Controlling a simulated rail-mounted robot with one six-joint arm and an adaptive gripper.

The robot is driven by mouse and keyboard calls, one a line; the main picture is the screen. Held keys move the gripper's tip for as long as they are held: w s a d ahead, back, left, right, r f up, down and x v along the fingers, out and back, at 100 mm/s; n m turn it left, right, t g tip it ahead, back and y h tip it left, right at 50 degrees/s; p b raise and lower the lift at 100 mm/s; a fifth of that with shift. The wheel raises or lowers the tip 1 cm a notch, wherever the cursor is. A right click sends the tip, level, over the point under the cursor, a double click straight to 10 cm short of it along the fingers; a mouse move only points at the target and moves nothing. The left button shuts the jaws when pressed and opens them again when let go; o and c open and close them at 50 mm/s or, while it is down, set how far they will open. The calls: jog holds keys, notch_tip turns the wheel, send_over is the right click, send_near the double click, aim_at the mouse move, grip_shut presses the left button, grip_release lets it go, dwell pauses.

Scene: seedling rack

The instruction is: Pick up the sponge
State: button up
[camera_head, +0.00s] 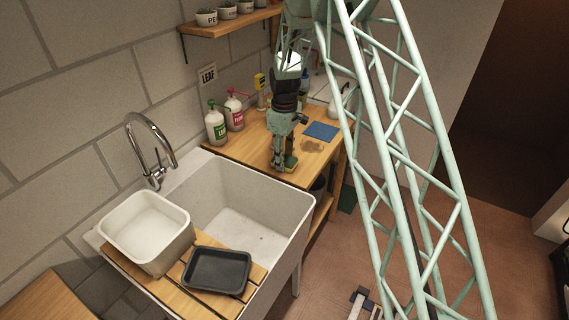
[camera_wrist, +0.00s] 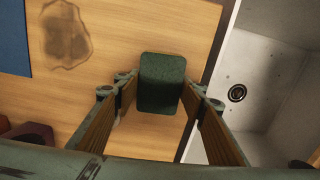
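The dark green sponge (camera_wrist: 161,84) is a rounded block between the two fingers of my gripper (camera_wrist: 160,92) in the wrist view, over the wooden counter. The fingers stand on its left and right sides, very close to it. I cannot tell whether they press on it or whether it rests on the counter. In the head view my gripper (camera_head: 284,164) points down at the counter's front end, beside the sink; the sponge is mostly hidden there by the fingers.
The deep sink (camera_head: 240,230) adjoins the wooden counter (camera_head: 245,151). A blue cloth (camera_head: 321,131) and a brown stain (camera_head: 312,146) lie beyond my gripper. Two pump bottles (camera_head: 216,124) (camera_head: 234,110) stand by the wall. A white basin (camera_head: 146,230) and a dark tray (camera_head: 217,271) sit near the sink.

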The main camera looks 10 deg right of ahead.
jog(key=shift+r, duration=0.15)
jog(key=shift+c, duration=0.5)
jog(key=shift+r, duration=1.65)
jog(key=s+r, duration=0.1)
jog(key=s, duration=1.5)
jog(key=shift+r, duration=0.2)
jog(key=shift+o, duration=0.2)
jog(key=shift+c, duration=1.1)
jog(key=shift+w, duration=0.2)
